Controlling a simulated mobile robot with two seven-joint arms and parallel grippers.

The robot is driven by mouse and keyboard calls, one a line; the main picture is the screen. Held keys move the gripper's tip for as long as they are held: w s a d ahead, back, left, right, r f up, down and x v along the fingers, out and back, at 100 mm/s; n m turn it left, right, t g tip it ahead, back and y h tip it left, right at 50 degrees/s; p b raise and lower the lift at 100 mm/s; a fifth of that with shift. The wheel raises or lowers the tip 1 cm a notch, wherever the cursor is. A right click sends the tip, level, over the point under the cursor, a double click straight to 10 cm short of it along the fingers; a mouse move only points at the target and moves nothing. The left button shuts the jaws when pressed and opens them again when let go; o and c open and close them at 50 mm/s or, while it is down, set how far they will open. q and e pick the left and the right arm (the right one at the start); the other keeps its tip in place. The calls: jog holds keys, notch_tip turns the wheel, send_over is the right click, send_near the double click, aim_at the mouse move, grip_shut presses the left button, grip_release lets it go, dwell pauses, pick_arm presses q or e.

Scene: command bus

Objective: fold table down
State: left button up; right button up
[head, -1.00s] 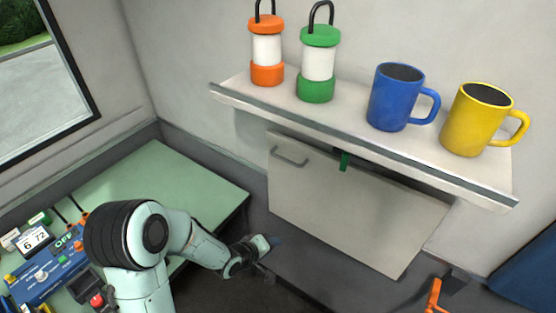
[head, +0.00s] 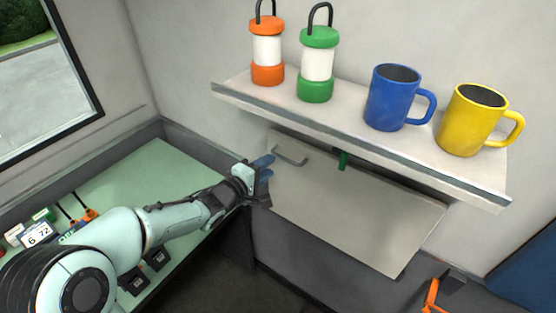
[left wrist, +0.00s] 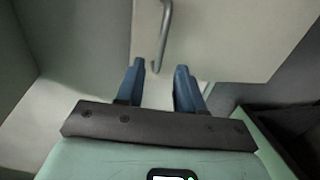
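The fold-down table is the pale panel (head: 350,212) on the wall under the shelf, hanging slanted with a grey bar handle (head: 289,155) near its upper left corner. A green tab (head: 343,160) shows at its upper edge. My left gripper (head: 264,168) is just left of the handle. In the left wrist view my left gripper (left wrist: 160,80) has its two blue fingers apart, with the lower end of the handle (left wrist: 163,35) in front of and between the fingertips. I cannot tell if they touch it. The right gripper is not in view.
The shelf (head: 450,178) above holds an orange lantern (head: 267,48), a green lantern (head: 317,62), a blue mug (head: 395,98) and a yellow mug (head: 473,120). A green desk (head: 150,185) with devices is at left. An orange object (head: 432,296) is at lower right.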

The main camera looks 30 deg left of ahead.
aim_at(280, 157)
pick_arm(q)
jog(key=x, duration=0.6)
grip_shut()
dwell(1.3)
